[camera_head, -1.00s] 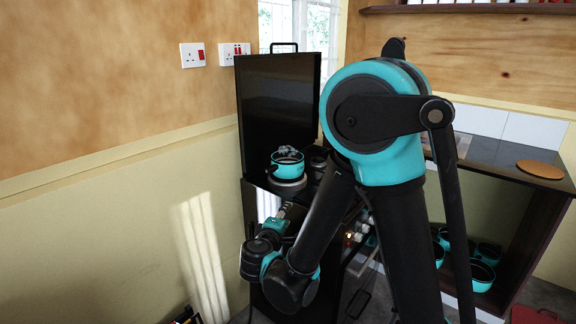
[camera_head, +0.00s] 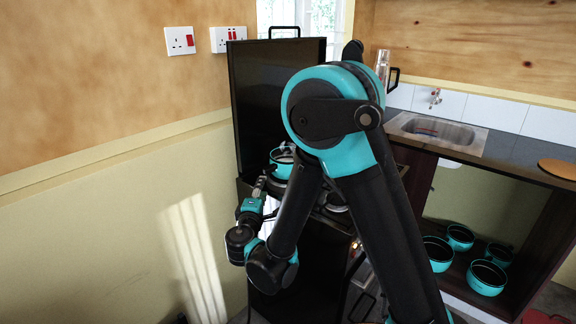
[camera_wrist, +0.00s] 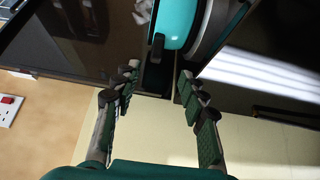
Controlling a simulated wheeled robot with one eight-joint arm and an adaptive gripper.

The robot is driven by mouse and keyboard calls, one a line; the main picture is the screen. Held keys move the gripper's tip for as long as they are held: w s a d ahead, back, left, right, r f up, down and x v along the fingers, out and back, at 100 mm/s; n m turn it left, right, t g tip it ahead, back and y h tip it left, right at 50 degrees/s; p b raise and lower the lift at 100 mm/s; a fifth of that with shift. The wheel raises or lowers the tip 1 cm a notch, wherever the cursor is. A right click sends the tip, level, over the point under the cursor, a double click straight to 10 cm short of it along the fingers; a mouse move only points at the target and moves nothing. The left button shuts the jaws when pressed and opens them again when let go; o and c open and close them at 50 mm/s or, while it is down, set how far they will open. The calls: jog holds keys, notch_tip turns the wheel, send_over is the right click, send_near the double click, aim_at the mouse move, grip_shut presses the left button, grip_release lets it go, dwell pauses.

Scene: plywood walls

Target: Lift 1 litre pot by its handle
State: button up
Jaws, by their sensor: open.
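The teal pot (camera_head: 281,168) sits on the dark stove top, partly hidden by my arm in the head view. In the wrist view the pot's teal side (camera_wrist: 180,22) is at the top, and its black handle (camera_wrist: 157,48) points down toward my gripper (camera_wrist: 159,76). My gripper is open, with one finger on each side of the gap in line with the handle. The fingers do not visibly close on it. In the head view my gripper (camera_head: 263,181) is just in front of the pot, and its fingertips are hard to make out.
The raised black stove lid (camera_head: 265,95) stands behind the pot. A plywood wall with sockets (camera_head: 181,41) is at the left. A sink (camera_head: 437,130) is at the right. Several teal pots (camera_head: 487,278) stand on the shelf below the counter.

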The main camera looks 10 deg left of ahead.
jog(key=shift+w+a+r, duration=0.1)
jog(key=shift+w, duration=1.65)
jog(key=shift+w+a+r, duration=0.1)
jog(key=shift+w+a, duration=0.05)
jog(key=shift+w, duration=1.65)
jog(key=shift+w+a+r, duration=0.1)
jog(key=shift+w, duration=1.65)
jog(key=shift+c, duration=0.6)
grip_shut()
